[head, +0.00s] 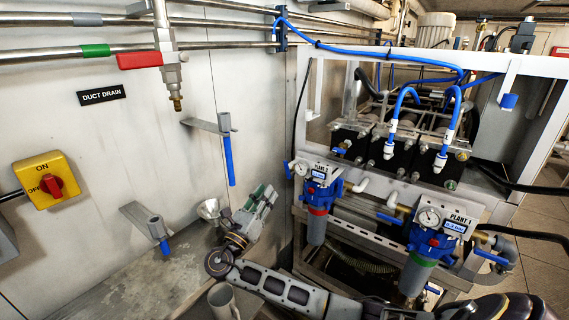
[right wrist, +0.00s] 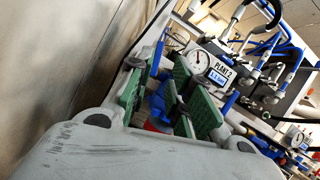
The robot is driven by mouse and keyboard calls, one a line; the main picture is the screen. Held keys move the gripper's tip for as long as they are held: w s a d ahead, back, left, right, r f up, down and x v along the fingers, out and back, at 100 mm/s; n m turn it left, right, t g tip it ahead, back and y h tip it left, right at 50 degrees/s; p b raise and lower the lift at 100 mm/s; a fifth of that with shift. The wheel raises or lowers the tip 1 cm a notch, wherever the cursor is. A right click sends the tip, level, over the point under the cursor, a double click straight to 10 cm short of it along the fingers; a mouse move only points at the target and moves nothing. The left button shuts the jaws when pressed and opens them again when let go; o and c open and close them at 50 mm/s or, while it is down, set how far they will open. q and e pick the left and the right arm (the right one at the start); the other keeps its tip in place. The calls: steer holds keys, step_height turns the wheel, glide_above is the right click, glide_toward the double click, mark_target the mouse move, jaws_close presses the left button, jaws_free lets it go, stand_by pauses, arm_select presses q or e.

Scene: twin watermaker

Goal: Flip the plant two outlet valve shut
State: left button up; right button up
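The plant two unit (head: 320,190) is a blue filter head with a gauge, a label and a red ring, on the white frame. Its gauge and PLANT 2 label (right wrist: 215,68) show in the right wrist view. A blue valve lever (head: 288,170) stands at its left side; a blue bar (right wrist: 158,58) also shows beyond the left finger in the wrist view. I cannot tell for certain which lever is the outlet's. My right gripper (head: 268,193), with green pads, is left of and a little below the unit. Its fingers (right wrist: 158,88) are apart, with no object gripped. My left gripper is out of view.
The plant one unit (head: 430,235) stands to the right with blue levers.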

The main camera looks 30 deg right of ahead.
mark_target(285, 165)
steer(key=shift+w+d, duration=0.1)
steer(key=shift+x, duration=6.8)
jaws_close()
